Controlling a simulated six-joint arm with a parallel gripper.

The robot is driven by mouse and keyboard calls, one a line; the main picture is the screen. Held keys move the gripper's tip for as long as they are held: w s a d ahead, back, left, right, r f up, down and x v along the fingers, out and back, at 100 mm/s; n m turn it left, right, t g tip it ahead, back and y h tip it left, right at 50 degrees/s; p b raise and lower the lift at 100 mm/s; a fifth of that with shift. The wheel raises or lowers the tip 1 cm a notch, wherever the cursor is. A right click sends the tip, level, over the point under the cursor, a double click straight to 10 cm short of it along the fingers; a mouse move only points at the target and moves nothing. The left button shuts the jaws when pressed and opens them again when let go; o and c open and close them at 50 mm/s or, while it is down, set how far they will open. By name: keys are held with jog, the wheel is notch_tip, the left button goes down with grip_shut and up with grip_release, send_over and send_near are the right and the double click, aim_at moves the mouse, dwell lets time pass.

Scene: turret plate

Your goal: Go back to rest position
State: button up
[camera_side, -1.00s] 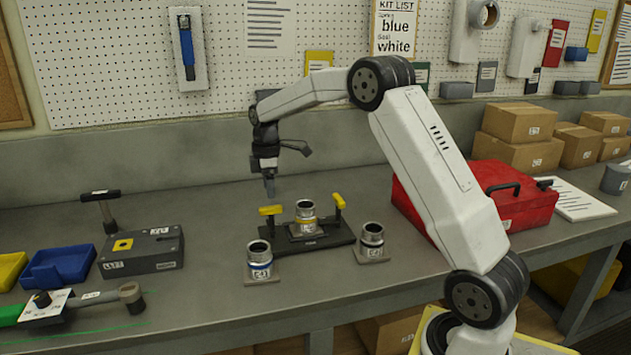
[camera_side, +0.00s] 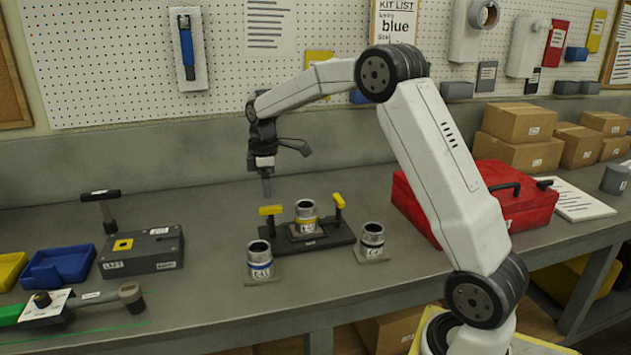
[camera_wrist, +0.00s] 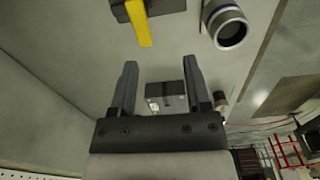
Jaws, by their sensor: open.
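My gripper (camera_side: 267,192) hangs above the bench, pointing down, behind and left of the black fixture plate (camera_side: 285,246). In the wrist view my gripper (camera_wrist: 160,68) has its two fingers apart with nothing between them. The plate carries a metal cylinder with a yellow band (camera_side: 306,214), standing upright between two yellow-handled clamps (camera_side: 339,201). A cylinder with a blue band (camera_side: 260,262) stands on a small base in front left, and also shows in the wrist view (camera_wrist: 228,25). A third metal cylinder (camera_side: 372,238) stands on its own base at the right.
A red toolbox (camera_side: 510,205) and cardboard boxes (camera_side: 520,123) are at right. The pegboard wall (camera_side: 120,60) is behind. The bench behind the fixture is clear.

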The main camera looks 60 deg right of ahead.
jog(key=s+a+f+m+t, duration=0.1)
jog(key=s+a+f+m, duration=0.3)
jog(key=s+a, duration=0.4)
jog(key=s+a+f+m+t, duration=0.1)
jog(key=s+a+f+m, duration=0.3)
jog(key=s+a, duration=0.4)
jog(key=s+f, duration=0.1)
jog(key=s, duration=0.4)
jog(key=shift+a, duration=0.35)
